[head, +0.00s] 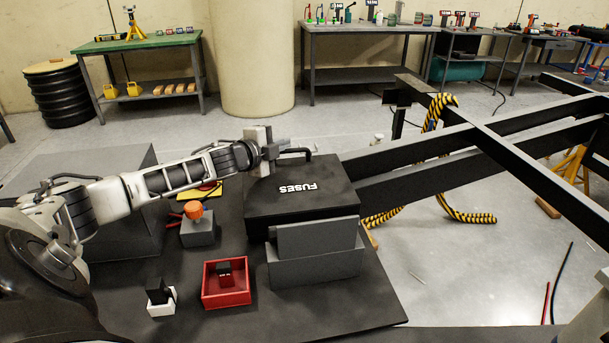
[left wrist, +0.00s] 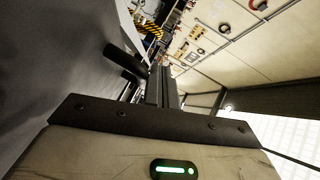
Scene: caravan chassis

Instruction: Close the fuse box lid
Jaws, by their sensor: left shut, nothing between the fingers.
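The black fuse box (head: 300,198) stands on the dark bench. Its lid (head: 325,178) lies roughly level over it, with white FUSES lettering upside down. I cannot tell whether the lid is fully down. A dark bar-like handle (head: 296,153) shows at the far edge. My left gripper (head: 266,150) is shut and empty at the lid's far left corner, beside the handle; contact is unclear. In the left wrist view its fingers (left wrist: 162,86) are together, near a dark rod (left wrist: 125,60) and a large grey surface (left wrist: 50,60). My right gripper is out of view.
Grey blocks (head: 315,266) stand before the fuse box. A red tray (head: 227,300) holds a small black part. A white holder (head: 160,310) and a grey block with an orange knob (head: 196,211) are nearby. Dark chassis beams (head: 430,180) run right.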

